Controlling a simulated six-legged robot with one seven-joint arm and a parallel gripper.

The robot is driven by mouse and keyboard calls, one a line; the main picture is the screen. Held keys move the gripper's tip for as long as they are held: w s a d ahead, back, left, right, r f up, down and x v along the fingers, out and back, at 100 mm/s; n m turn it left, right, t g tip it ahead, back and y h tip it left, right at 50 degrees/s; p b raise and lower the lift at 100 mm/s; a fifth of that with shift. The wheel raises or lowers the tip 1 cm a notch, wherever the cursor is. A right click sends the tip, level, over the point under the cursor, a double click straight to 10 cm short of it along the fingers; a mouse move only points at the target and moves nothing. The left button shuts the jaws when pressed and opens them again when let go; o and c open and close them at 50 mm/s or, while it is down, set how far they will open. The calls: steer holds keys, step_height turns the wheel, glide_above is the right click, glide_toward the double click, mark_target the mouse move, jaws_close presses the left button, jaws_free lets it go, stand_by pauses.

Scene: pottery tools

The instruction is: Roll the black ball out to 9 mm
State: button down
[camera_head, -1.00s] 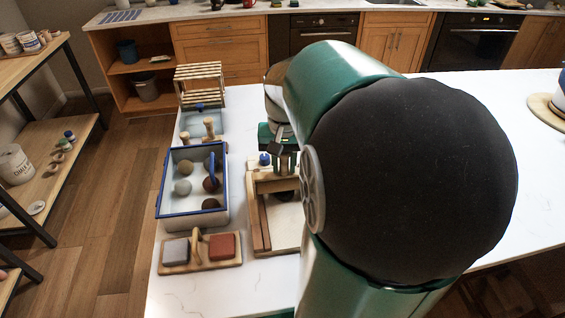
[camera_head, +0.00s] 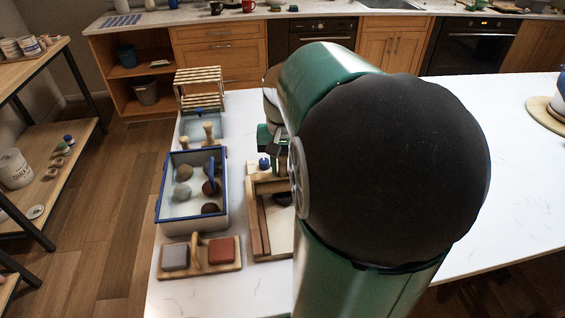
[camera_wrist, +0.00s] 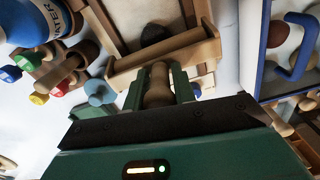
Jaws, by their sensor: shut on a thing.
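The black ball (camera_wrist: 153,33) lies on the pale floor of a wooden rolling frame (camera_wrist: 115,28). In the head view the black ball (camera_head: 282,199) shows as a dark lump, partly hidden by my arm. My gripper (camera_wrist: 158,92) is shut on the turned wooden handle (camera_wrist: 158,80) of a wooden tool. I cannot tell whether the bar touches the frame. In the head view my gripper (camera_head: 281,158) is at the frame's far end.
A blue-rimmed box (camera_head: 194,216) with several clay balls stands left of the frame. A wooden stand (camera_head: 200,271) with a grey and a red block is in front of it. Small coloured-topped tools (camera_wrist: 40,97) and a blue bottle (camera_wrist: 25,20) are near my gripper.

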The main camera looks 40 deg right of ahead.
steer(key=shift+s+a+f, duration=0.25)
steer(key=shift+s+a, duration=0.15)
steer(key=shift+s, duration=0.15)
steer(key=shift+s, duration=0.1)
steer(key=shift+s+a+r, duration=0.2)
steer(key=shift+s+a, duration=0.3)
steer(key=shift+s, duration=0.15)
steer(key=shift+w+d, duration=0.1)
steer(key=shift+w, duration=0.05)
steer(key=shift+w+d+f, duration=0.2)
steer(key=shift+w+d, duration=0.25)
steer(key=shift+w, duration=0.2)
